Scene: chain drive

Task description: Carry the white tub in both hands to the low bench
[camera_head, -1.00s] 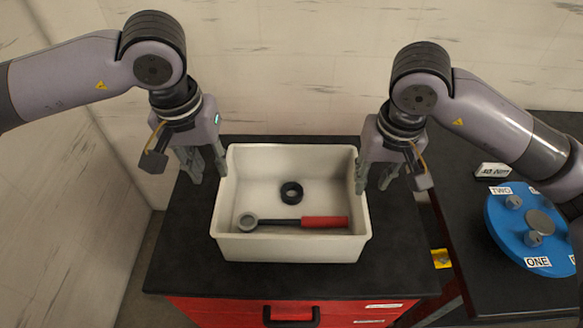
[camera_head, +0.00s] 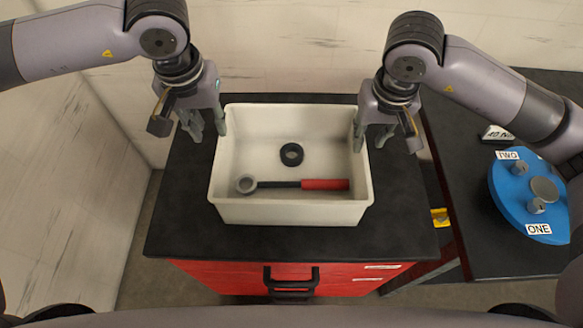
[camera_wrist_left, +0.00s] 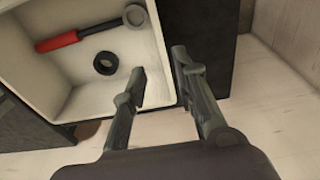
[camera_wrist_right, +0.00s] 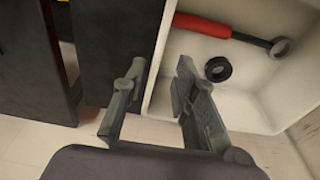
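The white tub (camera_head: 290,212) sits upright on the black top of a red cabinet (camera_head: 190,215). It holds a black ring (camera_head: 291,154) and a ratchet-like tool with a red handle (camera_head: 325,184). My left gripper (camera_head: 207,130) is at the tub's left wall near the back corner; in the left wrist view its fingers (camera_wrist_left: 160,88) are apart, one on each side of the wall. My right gripper (camera_head: 371,143) is at the right wall; in the right wrist view its fingers (camera_wrist_right: 158,85) also stand apart astride the wall. I cannot tell which surface is the low bench.
A dark-topped table (camera_head: 485,250) to the right carries a blue disc (camera_head: 515,205) with labels "TWO" and "ONE". A gap with a yellow item (camera_head: 440,217) separates it from the cabinet. Pale walls stand behind and to the left. Bare cabinet top lies in front of the tub.

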